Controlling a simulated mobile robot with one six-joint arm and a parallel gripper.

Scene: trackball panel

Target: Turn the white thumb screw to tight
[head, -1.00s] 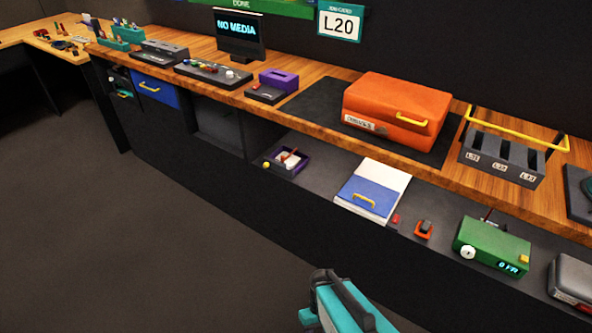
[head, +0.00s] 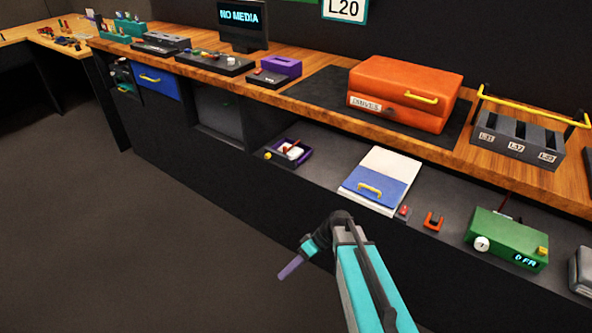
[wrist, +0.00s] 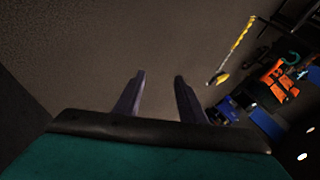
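A white round knob (head: 482,244) sits on the left of the front of a green box (head: 508,237), on the lower shelf at the right. It is the only white screw-like part I can make out, and its turn position is too small to read. My gripper (head: 288,270) hangs over the floor in front of the counter, well left of the green box, touching nothing. In the wrist view its two purple fingers (wrist: 157,82) stand apart with nothing between them.
The green box has a lit display and a yellow block (head: 542,252). A blue-and-white folder (head: 375,190), an orange clip-like part (head: 433,221) and a purple tray (head: 290,152) share the shelf. An orange case (head: 405,95) stands on the wooden counter above.

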